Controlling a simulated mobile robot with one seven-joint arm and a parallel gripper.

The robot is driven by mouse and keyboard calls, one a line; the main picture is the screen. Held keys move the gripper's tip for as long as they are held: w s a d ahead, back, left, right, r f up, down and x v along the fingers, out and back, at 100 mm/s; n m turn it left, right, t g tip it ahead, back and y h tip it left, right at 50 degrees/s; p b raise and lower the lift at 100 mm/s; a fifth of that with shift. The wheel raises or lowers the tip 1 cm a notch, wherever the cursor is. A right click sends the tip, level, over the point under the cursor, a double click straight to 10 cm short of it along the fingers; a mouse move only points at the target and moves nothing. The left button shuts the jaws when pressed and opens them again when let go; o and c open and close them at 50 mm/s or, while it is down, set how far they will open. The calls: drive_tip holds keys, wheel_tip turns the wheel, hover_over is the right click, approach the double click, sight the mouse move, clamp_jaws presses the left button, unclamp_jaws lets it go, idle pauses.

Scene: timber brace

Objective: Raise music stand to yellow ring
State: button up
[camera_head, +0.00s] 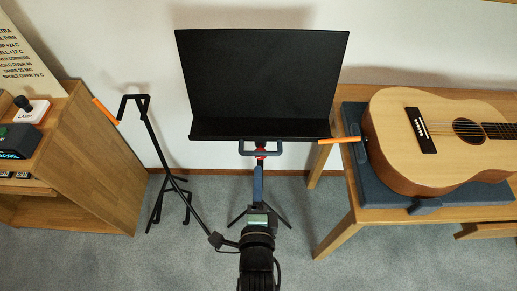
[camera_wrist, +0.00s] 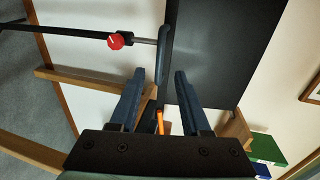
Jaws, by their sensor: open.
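The music stand has a black desk (camera_head: 262,85) with a lip along its bottom edge. It also fills the upper right of the wrist view (camera_wrist: 225,55), turned on its side. Under the desk is a dark blue crossbar (camera_wrist: 165,55) on a short metal rod, with a red knob (camera_wrist: 115,40) on the dark pole (camera_wrist: 60,32). The knob also shows under the desk in the head view (camera_head: 260,152). My gripper (camera_wrist: 160,75) is open and empty, its fingers pointing towards the crossbar, apparently short of it. In the head view my gripper (camera_head: 257,188) hides much of the pole. I cannot make out a yellow ring.
A black guitar stand (camera_head: 160,150) with an orange-tipped arm stands left of the music stand. A wooden cabinet (camera_head: 105,155) is further left. A guitar (camera_head: 440,130) lies on a dark pad on a wooden table (camera_head: 350,225) at right; an orange bar juts towards the desk.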

sight(258, 155)
drive_tip(key=b+x, duration=0.1)
drive_tip(key=x, duration=0.8)
drive_tip(key=shift+w, duration=0.35)
drive_tip(key=shift+c, duration=0.3)
clamp_jaws()
idle(0.7)
